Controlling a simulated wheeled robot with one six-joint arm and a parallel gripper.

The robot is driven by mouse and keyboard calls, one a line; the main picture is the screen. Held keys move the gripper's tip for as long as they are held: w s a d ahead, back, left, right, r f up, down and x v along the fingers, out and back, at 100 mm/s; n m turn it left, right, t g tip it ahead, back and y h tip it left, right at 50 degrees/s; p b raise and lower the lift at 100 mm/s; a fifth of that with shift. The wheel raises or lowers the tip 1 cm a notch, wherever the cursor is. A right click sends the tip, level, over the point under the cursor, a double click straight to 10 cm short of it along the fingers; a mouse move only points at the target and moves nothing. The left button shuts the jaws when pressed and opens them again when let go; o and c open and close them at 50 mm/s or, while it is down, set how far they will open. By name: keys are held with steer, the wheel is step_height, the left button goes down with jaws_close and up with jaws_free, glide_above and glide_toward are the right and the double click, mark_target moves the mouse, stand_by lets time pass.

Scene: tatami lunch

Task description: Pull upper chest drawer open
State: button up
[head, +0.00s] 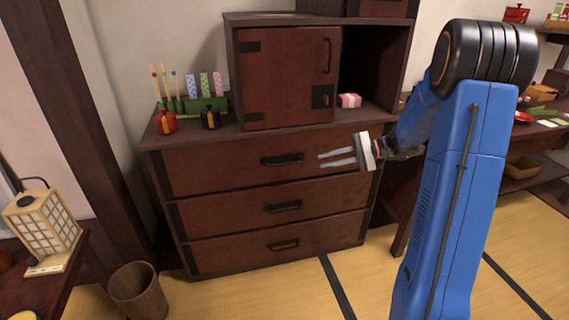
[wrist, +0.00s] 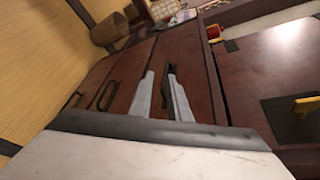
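The dark wood chest has three stacked drawers. The upper chest drawer (head: 225,172) looks shut, its front flush with the others. Its black handle (head: 282,159) is a horizontal bar at mid-front. My gripper (head: 325,160) is in front of the drawer, to the right of the handle in the head view, with its fingers a little apart and pointing left. In the wrist view the gripper (wrist: 162,68) has a narrow gap between its fingers, and the dark handle (wrist: 168,98) shows between and beyond them. I cannot tell whether they touch it.
Two lower drawers (head: 235,218) are shut. A wooden bin (head: 137,290) and a lantern (head: 42,225) are at left. The tatami before the chest is clear.

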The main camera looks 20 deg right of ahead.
mark_target(284, 164)
steer(key=shift+m+t+y, duration=0.3)
steer(key=shift+m+t, duration=0.1)
steer(key=shift+t, duration=0.1)
steer(key=w+x, duration=0.1)
steer(key=x, duration=0.4)
steer(key=w+d+f+x, duration=0.1)
steer(key=x, duration=0.4)
steer(key=w+x, duration=0.1)
steer(key=x, duration=0.5)
steer(key=shift+d+f, duration=0.1)
steer(key=shift+f, duration=0.05)
steer(key=shift+c, duration=0.2)
jaws_close()
stand_by(0.6)
